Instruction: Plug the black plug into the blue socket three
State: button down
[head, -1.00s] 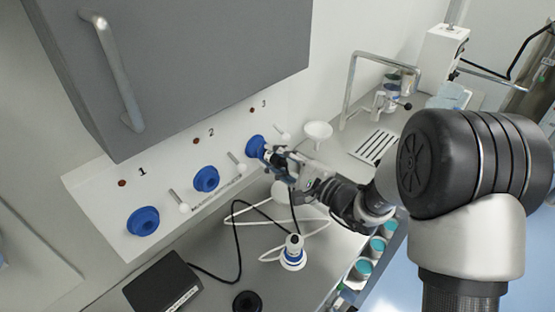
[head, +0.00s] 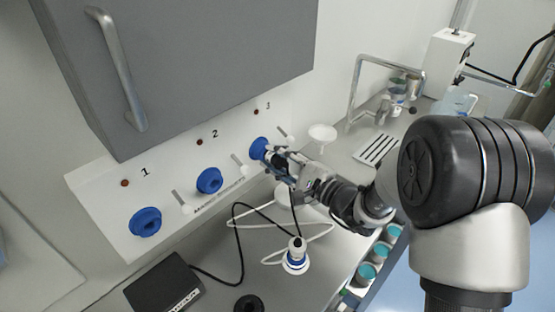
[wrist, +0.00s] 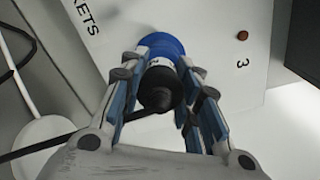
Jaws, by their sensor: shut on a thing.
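My gripper (head: 272,159) is at the blue socket three (head: 258,147), the rightmost socket on the white wall panel. In the wrist view its fingers (wrist: 160,100) are shut on the black plug (wrist: 156,90). The plug lies in line with the blue socket (wrist: 160,48) and its front end meets the socket; how deep it sits is hidden. A black cord (wrist: 40,146) runs from the plug to the left. The number 3 (wrist: 242,63) and a red dot (wrist: 242,35) show beside the socket.
Blue sockets one (head: 145,221) and two (head: 209,180) are empty. A white plug with a blue ring (head: 296,258) stands on the bench below, near a black box (head: 163,284). A grey cabinet (head: 200,60) overhangs the panel. A white funnel-like dish (head: 322,133) is right of socket three.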

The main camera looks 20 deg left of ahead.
jog(key=c, duration=1.1)
grip_release()
jog(key=v, duration=1.2)
jog(key=s+d+r+n+g+h, duration=0.1)
jog(key=s+r+n+g+h, duration=0.2)
jog(key=s, duration=0.7)
jog(key=s+d+r+n+g+h, duration=0.1)
jog(key=s+d+n+g+h, duration=0.15)
jog(key=s+n+g, duration=0.45)
jog(key=s+d+t+h, duration=0.3)
jog(key=d+h, duration=0.2)
jog(key=d, duration=0.5)
jog(key=s+d+t+h, duration=0.4)
jog(key=d+h, duration=0.2)
jog(key=d, duration=0.4)
jog(key=shift+n+t, duration=0.3)
